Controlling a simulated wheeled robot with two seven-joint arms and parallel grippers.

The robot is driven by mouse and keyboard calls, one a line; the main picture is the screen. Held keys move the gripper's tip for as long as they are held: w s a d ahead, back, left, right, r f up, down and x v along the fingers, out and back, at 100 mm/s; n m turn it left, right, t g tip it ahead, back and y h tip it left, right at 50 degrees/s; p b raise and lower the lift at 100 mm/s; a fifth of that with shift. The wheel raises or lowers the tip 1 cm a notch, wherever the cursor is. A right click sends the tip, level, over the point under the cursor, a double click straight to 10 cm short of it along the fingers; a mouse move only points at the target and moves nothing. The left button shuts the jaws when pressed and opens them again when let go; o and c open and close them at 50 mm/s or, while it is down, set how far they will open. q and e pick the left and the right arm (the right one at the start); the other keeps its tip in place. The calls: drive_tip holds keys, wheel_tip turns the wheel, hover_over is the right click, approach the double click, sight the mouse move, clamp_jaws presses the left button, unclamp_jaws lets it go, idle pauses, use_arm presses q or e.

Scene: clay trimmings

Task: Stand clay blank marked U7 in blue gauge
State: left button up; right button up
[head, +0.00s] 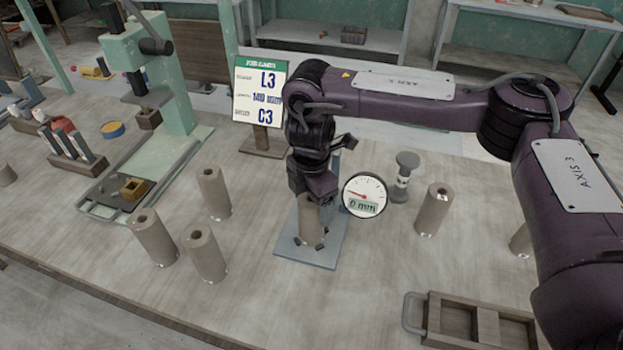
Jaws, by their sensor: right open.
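The blue gauge has a flat blue-grey base plate (285,246) and a round dial (364,195) reading 0 mm. A grey-brown clay cylinder (311,222) stands upright over the plate. My right gripper (314,203) is open, pointing down at the top of this cylinder, and hides its upper end. I see no readable mark on it. My left gripper is out of view.
A sign (259,92) showing L3 and C3 stands behind the gauge. A green press (170,75) is at left. A grey knobbed post (403,178) stands right of the dial. A wooden tray (452,322) lies at front right. The table's front middle is clear.

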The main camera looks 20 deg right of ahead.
wheel_tip(320, 180, up, 10)
drive_tip(key=shift+f+p, duration=0.1)
drive_tip(key=shift+p, duration=0.2)
idle(0.4)
